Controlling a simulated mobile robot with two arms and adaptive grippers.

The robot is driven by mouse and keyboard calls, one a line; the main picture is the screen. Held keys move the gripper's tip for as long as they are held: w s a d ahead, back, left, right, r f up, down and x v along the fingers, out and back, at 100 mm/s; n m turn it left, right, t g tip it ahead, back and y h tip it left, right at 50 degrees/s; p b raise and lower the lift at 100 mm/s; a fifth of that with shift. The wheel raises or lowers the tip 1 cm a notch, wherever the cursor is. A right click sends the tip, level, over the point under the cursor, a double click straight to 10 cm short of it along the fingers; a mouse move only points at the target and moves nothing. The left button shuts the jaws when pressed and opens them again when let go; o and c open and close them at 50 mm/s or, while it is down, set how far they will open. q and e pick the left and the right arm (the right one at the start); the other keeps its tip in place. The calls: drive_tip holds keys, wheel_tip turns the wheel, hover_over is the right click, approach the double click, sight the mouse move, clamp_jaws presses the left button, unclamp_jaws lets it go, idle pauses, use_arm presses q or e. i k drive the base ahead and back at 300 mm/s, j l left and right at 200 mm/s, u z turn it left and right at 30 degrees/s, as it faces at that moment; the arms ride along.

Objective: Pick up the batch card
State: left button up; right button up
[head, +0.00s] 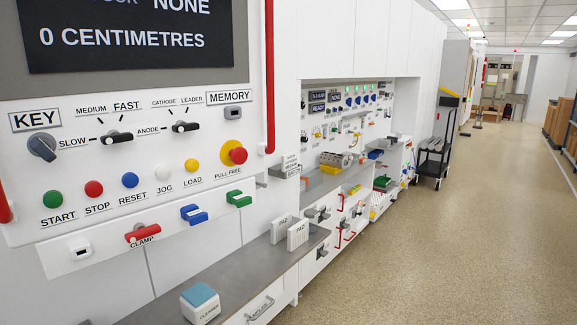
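A control panel (150,215) with buttons and knobs fills the left. Below it, a grey shelf (250,272) carries a cleaner block (201,303) and two white pad blocks (298,233). A dark cart (435,155) stands farther along. The floor (440,250) at right is clear.

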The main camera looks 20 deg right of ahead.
sight(290, 161)
drive_tip(key=i+l+z, duration=1)
drive_tip(key=i+z, duration=0.15)
drive_tip(key=i, duration=0.4)
drive_tip(key=i+z, duration=0.3)
drive_tip(key=i, duration=0.35)
drive_tip(key=i+u, duration=0.15)
drive_tip(key=i, duration=0.3)
drive_tip(key=i+l+u, duration=0.15)
drive_tip(key=i, duration=0.3)
drive_tip(key=i+l+u, duration=0.1)
drive_tip(key=i, duration=0.35)
drive_tip(key=i+l+u, duration=0.15)
drive_tip(key=i+l, duration=0.15)
drive_tip(key=i, duration=0.15)
